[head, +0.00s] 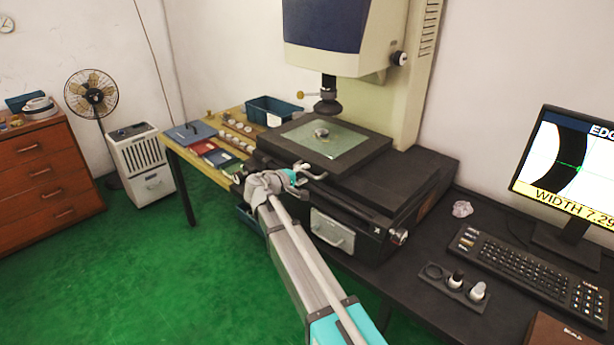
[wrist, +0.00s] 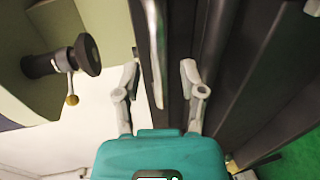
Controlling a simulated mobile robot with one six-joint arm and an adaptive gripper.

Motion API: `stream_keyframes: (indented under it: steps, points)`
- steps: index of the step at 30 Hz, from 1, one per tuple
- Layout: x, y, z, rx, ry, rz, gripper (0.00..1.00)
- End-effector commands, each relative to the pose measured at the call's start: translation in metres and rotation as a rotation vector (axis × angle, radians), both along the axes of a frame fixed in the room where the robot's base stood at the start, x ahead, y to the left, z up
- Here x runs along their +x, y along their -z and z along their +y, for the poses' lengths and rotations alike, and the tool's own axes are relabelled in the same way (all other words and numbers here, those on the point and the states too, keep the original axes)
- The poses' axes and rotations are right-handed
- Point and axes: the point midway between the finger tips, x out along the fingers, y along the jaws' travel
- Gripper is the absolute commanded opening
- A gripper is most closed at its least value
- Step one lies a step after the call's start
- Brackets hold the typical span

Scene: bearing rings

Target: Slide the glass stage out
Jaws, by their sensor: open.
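The glass stage is a greenish glass plate (head: 345,143) in a black frame (head: 280,144), on the measuring machine below its lens. A metal ring (head: 321,133) lies on the glass. My gripper (head: 304,171) is at the front edge of the stage in the head view, beside a pale metal handle (head: 318,177) partly hidden by it. In the wrist view my gripper (wrist: 160,70) is open, its two fingers wide apart. A pale metal bar (wrist: 155,50), apparently the handle, shows between the fingers, with no contact visible.
The lens (head: 328,100) hangs above the stage. A yellow bench (head: 180,152) with booklets, small parts and a blue bin (head: 272,110) stands left. A keyboard (head: 530,265), a holder (head: 455,285) and a monitor (head: 570,165) are right. Green floor lies open at front left.

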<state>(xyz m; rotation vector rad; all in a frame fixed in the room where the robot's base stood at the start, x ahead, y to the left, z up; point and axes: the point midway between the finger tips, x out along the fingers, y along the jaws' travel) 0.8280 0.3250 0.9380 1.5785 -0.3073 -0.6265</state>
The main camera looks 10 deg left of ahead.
Motion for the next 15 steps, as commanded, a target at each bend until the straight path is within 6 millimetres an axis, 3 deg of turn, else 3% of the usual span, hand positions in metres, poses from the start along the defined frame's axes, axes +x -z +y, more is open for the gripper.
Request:
stream_keyframes:
  steps: [6,15]
  points:
    - [0.0114,0.0032,-0.0072,0.0,-0.001,0.0,0.53]
    - [0.0125,0.0031,-0.0085,0.0,-0.001,0.0,0.53]
